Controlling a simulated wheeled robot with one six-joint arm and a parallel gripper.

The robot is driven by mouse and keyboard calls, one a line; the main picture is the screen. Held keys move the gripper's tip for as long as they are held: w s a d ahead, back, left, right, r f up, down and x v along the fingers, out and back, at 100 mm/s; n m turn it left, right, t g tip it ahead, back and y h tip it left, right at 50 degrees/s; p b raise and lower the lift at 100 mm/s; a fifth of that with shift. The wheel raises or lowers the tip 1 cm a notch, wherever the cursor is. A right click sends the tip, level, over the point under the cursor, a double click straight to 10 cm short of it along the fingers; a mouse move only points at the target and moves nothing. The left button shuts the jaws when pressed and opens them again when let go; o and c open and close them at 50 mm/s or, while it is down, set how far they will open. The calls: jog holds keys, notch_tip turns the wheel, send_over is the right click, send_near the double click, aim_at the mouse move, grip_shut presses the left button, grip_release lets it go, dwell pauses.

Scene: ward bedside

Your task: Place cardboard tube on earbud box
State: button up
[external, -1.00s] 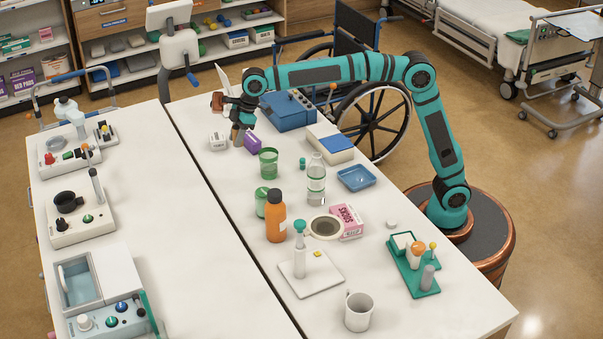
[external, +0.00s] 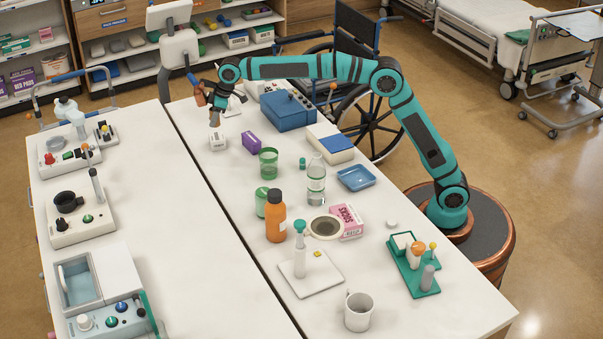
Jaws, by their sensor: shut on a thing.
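My gripper (external: 214,104) is at the far end of the table, pointing down and shut on the small brownish cardboard tube (external: 215,117). The gripper hides the upper part of the tube. A small white box with dark print (external: 217,142), which looks like the earbud box, sits on the table just below the tube. The tube is upright or nearly so, with its lower end close above the box. I cannot tell whether they touch.
A purple box (external: 251,143) and a green glass (external: 268,163) stand to the right of the white box. A blue case (external: 289,111) is behind them. A clear bottle (external: 316,180) and an orange bottle (external: 276,217) stand nearer. The left table (external: 150,210) has free room.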

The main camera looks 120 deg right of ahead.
aim_at(215, 136)
jog(key=shift+f, duration=2.45)
jog(key=shift+f, duration=0.1)
jog(key=o, duration=0.9)
jog(key=shift+o, duration=0.2)
jog(key=v, duration=1.2)
jog(key=shift+a, duration=0.1)
